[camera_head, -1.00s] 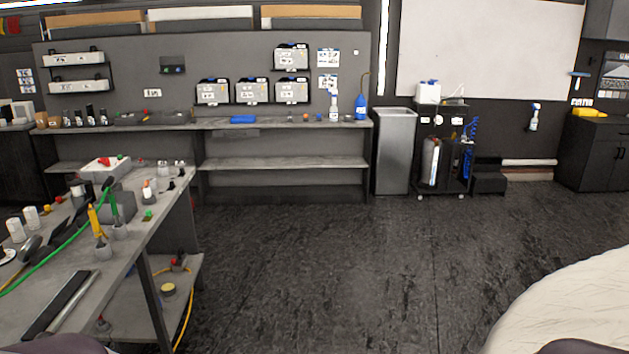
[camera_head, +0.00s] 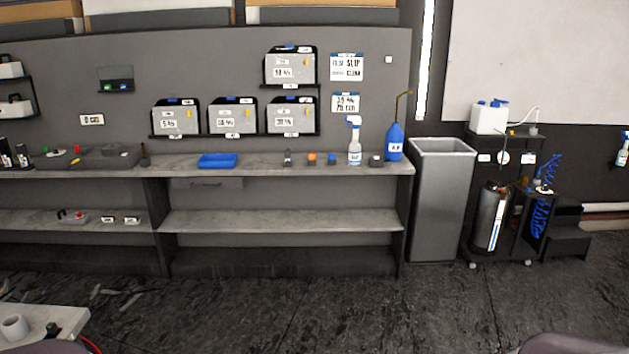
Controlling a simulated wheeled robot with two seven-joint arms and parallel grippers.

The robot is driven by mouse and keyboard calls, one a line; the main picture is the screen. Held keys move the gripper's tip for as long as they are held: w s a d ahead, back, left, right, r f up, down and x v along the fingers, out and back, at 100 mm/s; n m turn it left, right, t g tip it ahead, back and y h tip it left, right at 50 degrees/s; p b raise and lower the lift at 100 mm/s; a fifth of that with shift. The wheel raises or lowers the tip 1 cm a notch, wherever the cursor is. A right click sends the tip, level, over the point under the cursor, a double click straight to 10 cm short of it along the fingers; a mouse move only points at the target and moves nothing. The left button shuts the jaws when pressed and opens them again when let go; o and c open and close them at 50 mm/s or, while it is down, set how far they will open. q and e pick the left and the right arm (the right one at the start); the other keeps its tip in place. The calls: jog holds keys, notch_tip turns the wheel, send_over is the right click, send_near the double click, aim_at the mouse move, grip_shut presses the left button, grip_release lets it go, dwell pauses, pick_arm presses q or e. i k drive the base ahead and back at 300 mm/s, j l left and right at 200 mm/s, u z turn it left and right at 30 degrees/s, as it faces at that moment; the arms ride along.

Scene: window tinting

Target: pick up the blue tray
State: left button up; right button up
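The blue tray (camera_head: 218,161) is a small, shallow, rectangular tray. It lies on the top surface of the long grey workbench (camera_head: 290,170) against the far wall, left of the picture's middle. It appears empty. Neither of my grippers shows in the head view. Only dark rounded shapes, perhaps parts of my own body, show at the bottom corners.
A spray bottle (camera_head: 354,146), a blue jug (camera_head: 394,143) and small items stand right of the tray. A grey bin (camera_head: 440,200) and a black cart (camera_head: 508,200) are further right. A table corner (camera_head: 40,325) shows at lower left.

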aim_at(218, 160)
jog(key=i, duration=0.55)
jog(key=i+j+z, duration=0.1)
jog(key=i, duration=0.45)
jog(key=i+j, duration=0.15)
jog(key=i, duration=0.4)
jog(key=i+j+z, duration=0.1)
jog(key=i, duration=0.45)
jog(key=i+j, duration=0.2)
jog(key=i, duration=0.4)
jog(key=i+j+z, duration=0.25)
jog(key=i, duration=0.2)
jog(key=u, duration=2.45)
